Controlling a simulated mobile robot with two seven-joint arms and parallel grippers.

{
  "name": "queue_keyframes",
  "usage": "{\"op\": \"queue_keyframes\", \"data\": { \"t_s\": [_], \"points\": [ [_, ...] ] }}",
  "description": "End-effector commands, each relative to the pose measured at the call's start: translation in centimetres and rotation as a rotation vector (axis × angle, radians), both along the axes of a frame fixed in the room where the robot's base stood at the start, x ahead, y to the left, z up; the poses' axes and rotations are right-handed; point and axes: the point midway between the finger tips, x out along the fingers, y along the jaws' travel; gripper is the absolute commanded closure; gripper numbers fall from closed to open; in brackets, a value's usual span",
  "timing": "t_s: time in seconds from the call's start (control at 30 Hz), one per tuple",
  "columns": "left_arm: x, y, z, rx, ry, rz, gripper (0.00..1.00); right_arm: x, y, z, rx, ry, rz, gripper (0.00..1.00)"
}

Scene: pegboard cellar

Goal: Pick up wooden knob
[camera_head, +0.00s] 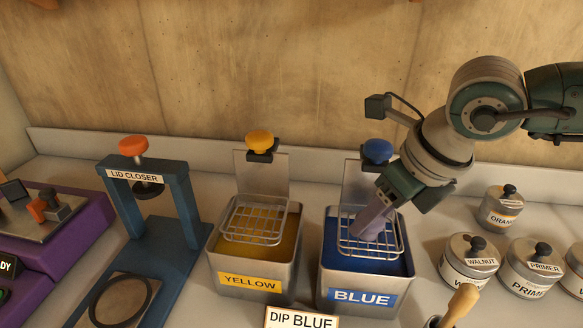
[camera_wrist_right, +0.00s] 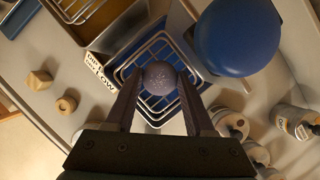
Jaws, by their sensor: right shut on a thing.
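My right gripper (camera_head: 372,222) reaches down over the wire basket (camera_head: 345,240) of the blue dip tank (camera_head: 330,283). In the right wrist view my gripper (camera_wrist_right: 158,82) is shut on a round, speckled, purple-grey knob (camera_wrist_right: 158,77), with one finger on each side. The knob is over the basket; I cannot tell whether it touches the wires. In the head view the fingers hide it. Two pale wooden pieces, one faceted (camera_wrist_right: 39,80) and one round (camera_wrist_right: 66,104), lie on the bench in the right wrist view. My left gripper is not in view.
The yellow tank (camera_head: 250,282) stands left of the blue one, with the blue lid closer (camera_head: 160,215) farther left. A blue ball handle (camera_head: 377,151) rises behind the basket, close to my gripper. Several labelled tins (camera_head: 468,260) stand at right. A "DIP BLUE" card (camera_head: 300,319) is in front.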

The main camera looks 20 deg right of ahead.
Motion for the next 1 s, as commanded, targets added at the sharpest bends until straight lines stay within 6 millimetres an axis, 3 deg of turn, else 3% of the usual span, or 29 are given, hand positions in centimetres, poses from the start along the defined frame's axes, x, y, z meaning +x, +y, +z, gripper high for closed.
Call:
{"op": "queue_keyframes", "data": {
  "t_s": [0.03,0.37,0.77,1.0],
  "points": [
    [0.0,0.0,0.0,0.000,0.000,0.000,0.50,0.0,0.0,0.0,0.000,0.000,0.000,0.62],
    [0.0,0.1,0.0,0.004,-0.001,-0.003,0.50,0.0,0.0,0.0,0.000,0.000,0.000,0.99],
    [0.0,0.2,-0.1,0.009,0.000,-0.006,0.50,0.1,-0.1,1.0,0.000,-0.002,0.000,1.00],
    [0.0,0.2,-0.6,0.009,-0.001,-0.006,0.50,0.1,0.0,5.3,0.000,-0.006,0.001,1.00]
  ]
}}
